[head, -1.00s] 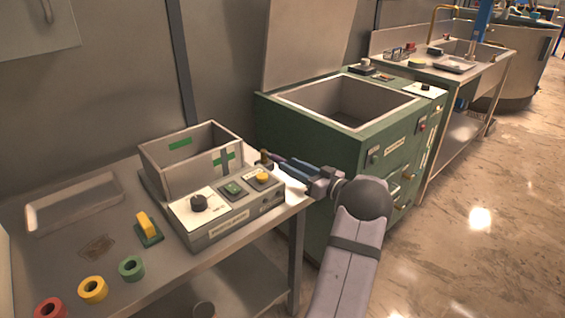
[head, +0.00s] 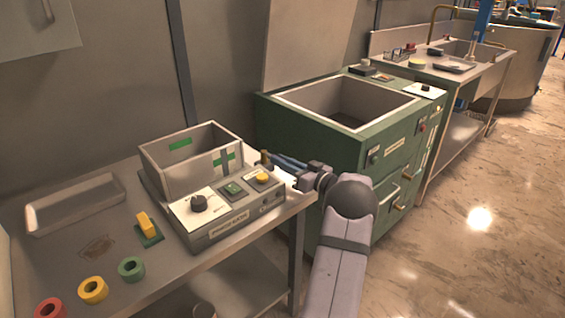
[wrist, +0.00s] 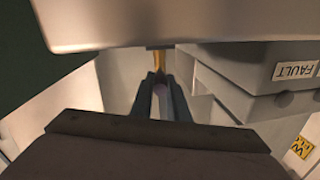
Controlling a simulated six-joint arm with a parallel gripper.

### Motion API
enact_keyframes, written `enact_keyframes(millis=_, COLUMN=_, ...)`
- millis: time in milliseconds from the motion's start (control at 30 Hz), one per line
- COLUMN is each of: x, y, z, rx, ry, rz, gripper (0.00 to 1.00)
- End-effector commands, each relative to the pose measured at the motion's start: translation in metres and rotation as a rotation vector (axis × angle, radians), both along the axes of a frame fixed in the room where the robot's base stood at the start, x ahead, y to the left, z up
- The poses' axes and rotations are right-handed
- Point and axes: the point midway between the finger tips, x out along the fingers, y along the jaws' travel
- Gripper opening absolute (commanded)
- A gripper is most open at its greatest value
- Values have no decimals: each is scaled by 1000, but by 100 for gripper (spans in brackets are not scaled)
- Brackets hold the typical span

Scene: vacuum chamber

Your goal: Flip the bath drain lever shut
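The small bath (head: 163,160) is an open grey tank with green marks on the left bench. At its right end is a small brass drain fitting with a lever (head: 264,158), partly hidden by my fingers in the head view. My gripper (head: 276,158) reaches in from the right, with its fingertips at this fitting. In the wrist view, brass (wrist: 157,61) shows below the tank's pale underside, at the tips of my two fingers (wrist: 160,78). A narrow gap shows between the fingers. I cannot tell whether they clamp the lever.
A control box (head: 225,210) with a black knob and a yellow button stands in front of the bath, close to my gripper. A green cabinet with an open tank (head: 310,130) stands behind my wrist. Tape rolls (head: 93,290) and a tray (head: 75,205) lie on the bench.

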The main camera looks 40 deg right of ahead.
Motion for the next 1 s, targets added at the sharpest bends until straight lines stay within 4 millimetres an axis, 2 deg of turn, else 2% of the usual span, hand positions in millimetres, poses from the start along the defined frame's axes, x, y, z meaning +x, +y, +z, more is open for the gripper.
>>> enact_keyframes(millis=467, x=0, y=10, z=2, rx=1, ry=-2, rz=-116, gripper=0)
enact_keyframes(millis=800, x=-1, y=11, z=0, rx=-1, ry=0, rz=-126, gripper=0)
enact_keyframes(millis=833, x=-1, y=11, z=0, rx=-1, ry=0, rz=-126, gripper=17)
enact_keyframes(millis=900, x=-1, y=11, z=0, rx=-1, ry=0, rz=-126, gripper=33)
enact_keyframes(millis=1000, x=-1, y=11, z=0, rx=-1, ry=0, rz=-126, gripper=33)
